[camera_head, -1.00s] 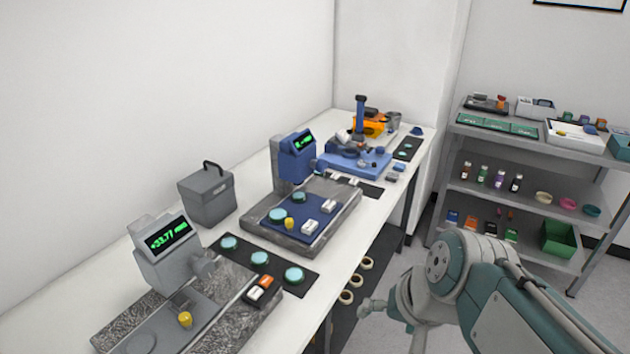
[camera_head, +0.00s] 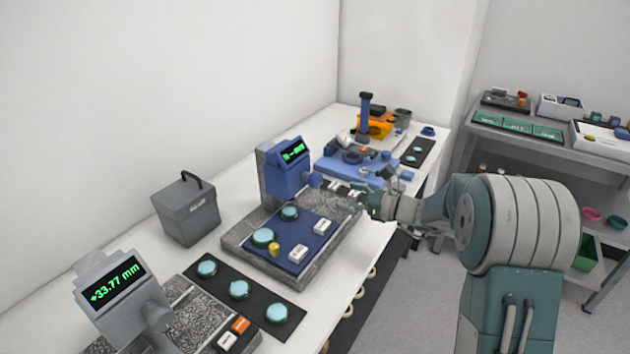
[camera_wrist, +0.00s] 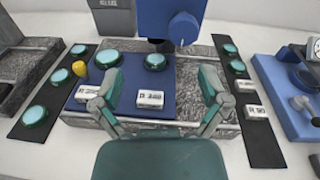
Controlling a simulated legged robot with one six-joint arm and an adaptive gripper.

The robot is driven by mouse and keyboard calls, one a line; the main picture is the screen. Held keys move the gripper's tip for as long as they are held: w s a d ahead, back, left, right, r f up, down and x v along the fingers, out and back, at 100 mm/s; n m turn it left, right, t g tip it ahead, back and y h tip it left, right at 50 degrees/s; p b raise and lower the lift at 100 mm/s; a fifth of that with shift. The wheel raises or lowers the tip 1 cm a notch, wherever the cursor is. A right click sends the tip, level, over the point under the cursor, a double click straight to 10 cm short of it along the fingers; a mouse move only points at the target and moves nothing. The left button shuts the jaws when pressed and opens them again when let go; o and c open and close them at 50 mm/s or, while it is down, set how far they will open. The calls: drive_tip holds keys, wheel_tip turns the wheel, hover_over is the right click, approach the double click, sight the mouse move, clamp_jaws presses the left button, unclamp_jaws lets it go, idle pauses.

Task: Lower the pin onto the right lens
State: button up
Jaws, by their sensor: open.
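The blue gauge (camera_head: 288,178) stands over a blue plate on a granite base, with a round knob (camera_wrist: 183,28) on its head. The right lens (camera_wrist: 155,62), teal, lies on the plate under the head. A short dark part, perhaps the pin, shows above it; I cannot tell if they touch. The left lens (camera_wrist: 109,58) sits beside it, with a yellow knob (camera_wrist: 80,72) near the plate's left edge. My gripper (camera_wrist: 162,78) is open and empty, in front of the gauge, fingers apart over the plate's near side. In the head view my gripper (camera_head: 375,194) is right of the gauge.
Black strips with teal lenses lie left (camera_wrist: 50,98) and right (camera_wrist: 246,105) of the base. A grey gauge (camera_head: 120,290) reads +33.77 mm. A grey box (camera_head: 187,212) stands behind. A blue fixture (camera_wrist: 290,85) is at right.

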sight(319, 182)
drive_tip(key=shift+m+t, duration=0.7)
drive_tip(key=shift+m, duration=0.2)
drive_tip(key=w+a, duration=0.5)
drive_tip(key=w+a+f, duration=0.1)
drive_tip(key=w+a, duration=0.1)
drive_tip(key=w, duration=0.1)
drive_tip(key=shift+w+a+f, duration=0.1)
drive_tip(key=shift+a, duration=0.2)
drive_tip(key=shift+c, duration=0.3)
drive_tip(key=c, duration=1.1)
